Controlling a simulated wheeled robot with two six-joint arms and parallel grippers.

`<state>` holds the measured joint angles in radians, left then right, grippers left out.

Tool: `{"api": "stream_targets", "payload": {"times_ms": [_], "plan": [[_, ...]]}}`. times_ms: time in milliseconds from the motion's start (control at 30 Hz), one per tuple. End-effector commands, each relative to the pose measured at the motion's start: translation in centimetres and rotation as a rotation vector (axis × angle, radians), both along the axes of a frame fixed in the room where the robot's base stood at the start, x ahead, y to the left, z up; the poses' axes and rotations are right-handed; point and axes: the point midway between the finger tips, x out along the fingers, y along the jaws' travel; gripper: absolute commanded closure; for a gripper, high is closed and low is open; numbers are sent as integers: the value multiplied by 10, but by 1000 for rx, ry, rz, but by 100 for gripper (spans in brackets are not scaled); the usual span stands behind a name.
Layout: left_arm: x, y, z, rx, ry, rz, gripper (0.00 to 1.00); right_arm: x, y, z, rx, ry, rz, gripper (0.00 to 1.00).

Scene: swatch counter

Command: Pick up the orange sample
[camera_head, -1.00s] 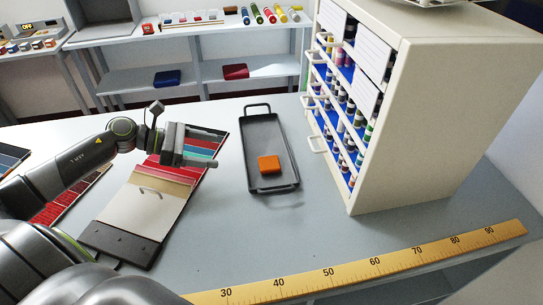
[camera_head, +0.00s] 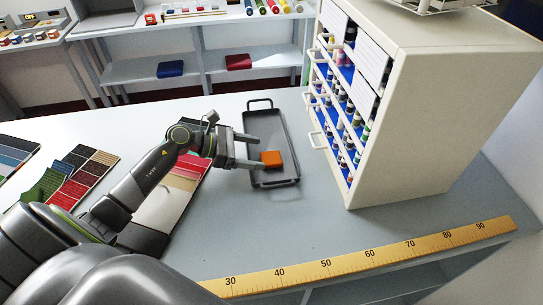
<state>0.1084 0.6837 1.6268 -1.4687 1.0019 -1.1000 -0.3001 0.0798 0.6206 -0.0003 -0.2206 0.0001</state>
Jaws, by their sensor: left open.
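The orange sample (camera_head: 272,159) is a small block lying in the near half of a dark grey tray (camera_head: 284,183) with raised handles at its ends. My left gripper (camera_head: 258,152) is open, with its fingers pointing right over the tray's left side. One finger lies farther back, above the tray. The nearer finger's tip is right by the block's left side; I cannot tell whether it touches. The right gripper is not in view.
A cream cabinet (camera_head: 432,120) with bottle-filled shelves and protruding handles stands close right of the tray. Colour swatch boards (camera_head: 172,205) lie under and left of my left arm. A yellow ruler (camera_head: 365,258) runs along the front edge. The counter before the tray is clear.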

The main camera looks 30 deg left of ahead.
Motion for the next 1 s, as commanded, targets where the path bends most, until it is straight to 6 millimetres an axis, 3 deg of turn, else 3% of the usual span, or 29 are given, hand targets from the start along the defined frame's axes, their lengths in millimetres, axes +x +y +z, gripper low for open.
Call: {"api": "stream_targets", "payload": {"times_ms": [167,400,600,867,1000], "plan": [[4,-6,-1,-3,2,0,25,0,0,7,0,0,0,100],[16,-30,-9,-6,2,0,25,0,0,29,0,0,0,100],[25,-41,-19,-1,1,-1,25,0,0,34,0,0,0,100],[26,-42,-21,1,1,-1,25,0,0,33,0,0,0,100],[26,-42,-21,1,1,-1,43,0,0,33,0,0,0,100]]}}
